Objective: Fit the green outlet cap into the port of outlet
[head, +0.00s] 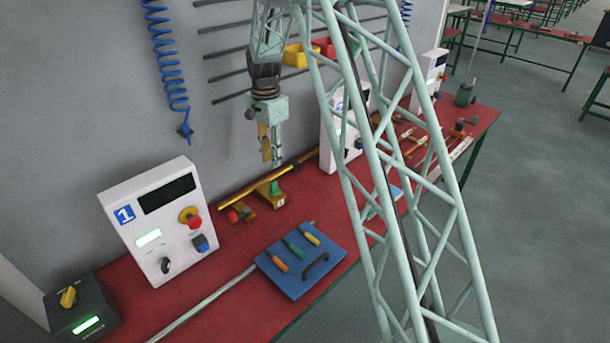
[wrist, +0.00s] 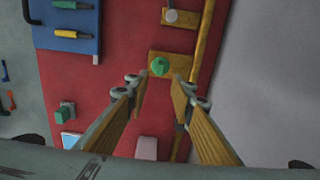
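A green cap-like piece (head: 275,188) stands on a brass block of the pipe fitting (head: 264,194) at the back of the red bench. In the wrist view the green piece (wrist: 159,66) shows on its brass plate (wrist: 184,66), just beyond and between my fingertips. I cannot tell whether it is seated in a port. My gripper (head: 271,161) points down above the fitting, apart from it. In the wrist view its two fingers (wrist: 160,90) are spread with nothing between them. Another green block (wrist: 65,113) lies on the bench in the wrist view.
A blue board (head: 301,260) with screwdrivers lies in front. A white control box (head: 158,220) stands left of the fitting, and another (head: 343,130) right. A brass pipe (wrist: 207,40) runs along the wall. A valve knob (wrist: 170,16) is near the fitting. Red bench surface is partly free.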

